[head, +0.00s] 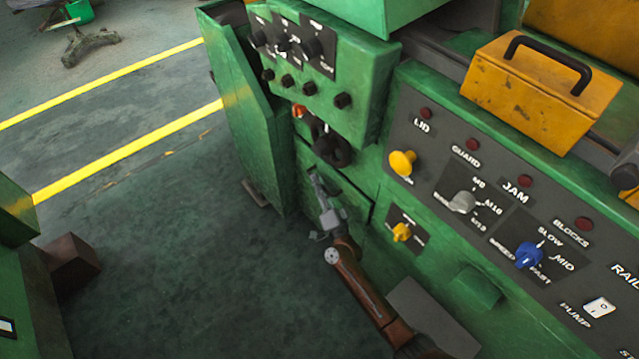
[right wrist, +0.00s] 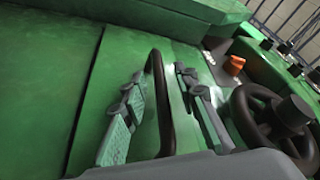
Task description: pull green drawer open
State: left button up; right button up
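The green drawer (head: 352,204) is low on the green machine's front, below the knob panel. Dark seams show along its top and right edges in the head view; I cannot tell if it sits fully flush. Its black bar handle (right wrist: 162,110) shows in the right wrist view, against the green front (right wrist: 128,62). My right gripper (head: 321,196) is at the drawer front in the head view, covering the handle there. In the right wrist view the gripper (right wrist: 160,112) is open, one finger on each side of the handle, with a gap to the right finger. My left gripper is out of view.
A black handwheel (head: 332,149) sticks out just above the drawer; it is close to the right finger in the wrist view (right wrist: 275,122). A green panel (head: 245,110) stands out at the left. Yellow knobs (head: 401,232) are at the right. The floor in front (head: 190,250) is clear.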

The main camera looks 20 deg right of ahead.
jog(key=shift+c, duration=0.5)
grip_shut()
jog(key=shift+d, duration=0.1)
